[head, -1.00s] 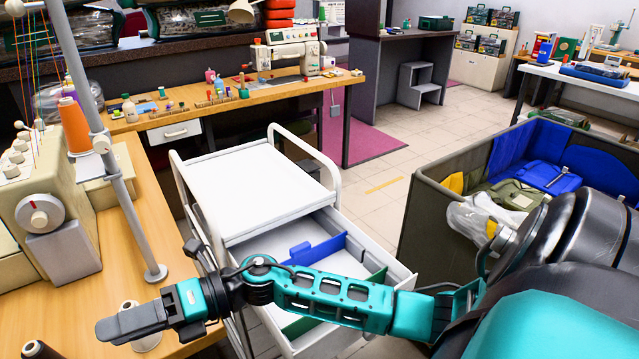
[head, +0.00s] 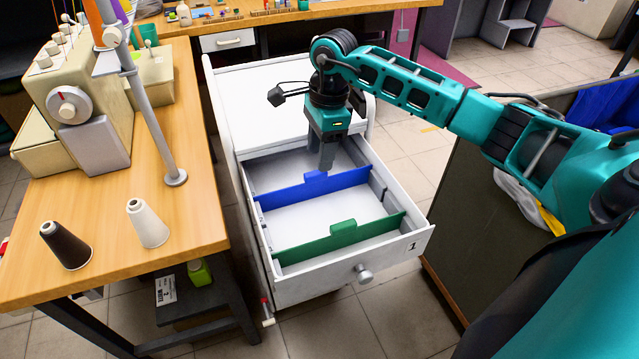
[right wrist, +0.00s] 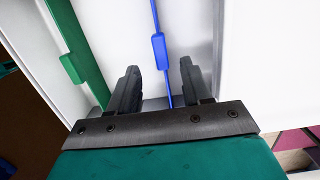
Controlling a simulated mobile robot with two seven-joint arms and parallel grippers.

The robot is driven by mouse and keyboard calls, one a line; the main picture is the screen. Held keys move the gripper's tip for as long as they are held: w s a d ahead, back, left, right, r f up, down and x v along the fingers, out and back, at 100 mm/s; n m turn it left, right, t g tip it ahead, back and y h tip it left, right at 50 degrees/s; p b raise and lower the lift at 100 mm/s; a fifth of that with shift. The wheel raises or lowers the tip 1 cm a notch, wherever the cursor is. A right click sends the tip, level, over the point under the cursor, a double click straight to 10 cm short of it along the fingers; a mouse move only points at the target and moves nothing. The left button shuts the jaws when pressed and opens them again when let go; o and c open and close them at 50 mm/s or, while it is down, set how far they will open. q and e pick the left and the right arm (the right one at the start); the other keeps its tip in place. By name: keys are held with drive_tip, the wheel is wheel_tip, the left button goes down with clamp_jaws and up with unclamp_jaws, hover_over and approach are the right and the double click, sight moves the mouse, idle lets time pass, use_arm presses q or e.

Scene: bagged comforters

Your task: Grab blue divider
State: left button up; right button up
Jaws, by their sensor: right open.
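The blue divider (head: 290,194) stands across the open white drawer (head: 310,292), with a small tab on its top edge. My right gripper (head: 325,165) points down over the drawer, close to that tab. In the right wrist view, the blue divider (right wrist: 158,50) runs into the gap between the two open fingers (right wrist: 158,82). Nothing is between the fingers near the palm that I can make out as held; whether they touch the divider I cannot tell. A green divider (head: 350,238) stands nearer the drawer front; it also shows in the right wrist view (right wrist: 78,55). My left gripper is not in view.
The white cart's top (head: 280,105) lies behind the drawer. A wooden table (head: 100,215) with a sewing machine (head: 85,105), thread cones and a metal post (head: 165,140) stands close on the left. A dark bin (head: 480,230) stands on the right.

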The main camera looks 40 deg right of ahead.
sight(316, 180)
drive_tip(key=f, duration=0.6)
drive_tip(key=a+f, duration=0.1)
drive_tip(key=f, duration=0.2)
drive_tip(key=shift+w+f, duration=0.2)
drive_tip(key=shift+f, duration=0.15)
clamp_jaws()
